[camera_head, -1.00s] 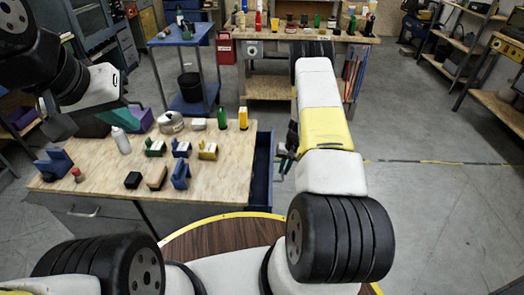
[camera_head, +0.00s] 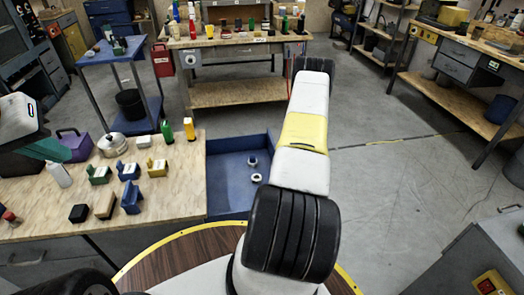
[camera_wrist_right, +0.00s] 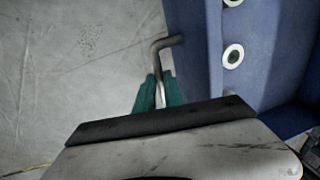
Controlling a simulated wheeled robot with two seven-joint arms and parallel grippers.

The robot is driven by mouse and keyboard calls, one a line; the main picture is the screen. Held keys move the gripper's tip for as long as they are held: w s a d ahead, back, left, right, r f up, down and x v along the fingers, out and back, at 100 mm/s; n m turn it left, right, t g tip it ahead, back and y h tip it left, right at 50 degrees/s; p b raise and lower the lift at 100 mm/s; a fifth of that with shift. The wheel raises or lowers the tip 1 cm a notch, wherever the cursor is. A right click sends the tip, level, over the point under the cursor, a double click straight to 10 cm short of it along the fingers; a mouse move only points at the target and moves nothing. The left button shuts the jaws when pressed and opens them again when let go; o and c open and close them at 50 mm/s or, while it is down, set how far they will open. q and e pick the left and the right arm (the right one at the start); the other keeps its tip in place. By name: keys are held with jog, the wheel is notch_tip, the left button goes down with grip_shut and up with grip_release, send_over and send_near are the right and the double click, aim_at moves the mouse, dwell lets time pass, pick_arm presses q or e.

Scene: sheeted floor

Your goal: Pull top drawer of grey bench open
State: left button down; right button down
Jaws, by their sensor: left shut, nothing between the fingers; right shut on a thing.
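The grey bench with a wooden top (camera_head: 170,200) is at the left of the head view. Its blue drawer (camera_head: 228,176) sticks out well past the bench's right edge, with a couple of small ring-like items inside. The right wrist view shows the drawer's blue wall (camera_wrist_right: 195,60) and a bent metal handle (camera_wrist_right: 157,57). My right gripper (camera_wrist_right: 158,88) is shut on the handle with its green fingers. In the head view my own arm hides that gripper. My left gripper (camera_head: 50,150) is shut and empty above the bench's left part, with teal fingers.
A grey cabinet (camera_head: 470,260) is at the lower right. The floor (camera_head: 400,170) right of my arm is clear.

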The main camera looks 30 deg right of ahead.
jog(key=shift+s+d+f, duration=0.1)
jog(key=shift+s+d, duration=0.25)
jog(key=shift+d, duration=0.35)
jog(key=c, duration=1.5)
grip_release()
jog(key=shift+o, duration=0.2)
jog(key=shift+w, duration=0.1)
notch_tip(320, 180, up, 8)
jog(key=d, duration=0.1)
jog(key=shift+s+d+f, duration=0.15)
jog(key=shift+s+d, duration=0.05)
jog(key=shift+s, duration=0.05)
